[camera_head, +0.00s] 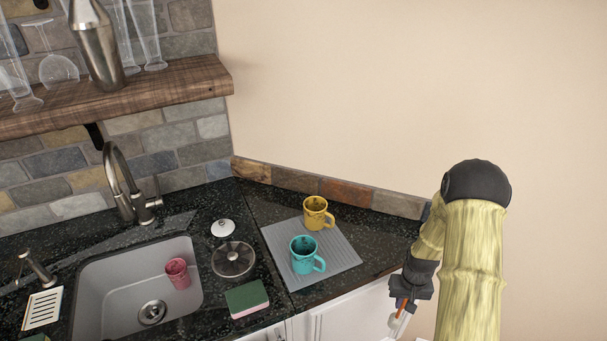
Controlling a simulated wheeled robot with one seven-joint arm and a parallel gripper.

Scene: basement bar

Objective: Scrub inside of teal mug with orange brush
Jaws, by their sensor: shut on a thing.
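The teal mug (305,255) stands upright, its open top facing up, on a grey ribbed mat (338,262). Its handle points right, and its inside looks dark or speckled. My gripper (405,298) is at the lower right, past the counter's front edge and to the right of the mug, well apart from it. It is shut on the orange brush (402,304), of which only a small orange part shows. A whitish part shows below it. The gripper's fingers and the rest of the brush are mostly hidden or too small to tell.
A yellow mug (316,213) stands behind the teal mug on the mat. A pink mug (178,273) is in the sink (108,282). A green sponge (246,298), a dark round lid-like item (233,260) and a white-topped item (223,228) lie between. The mat's right side is clear.

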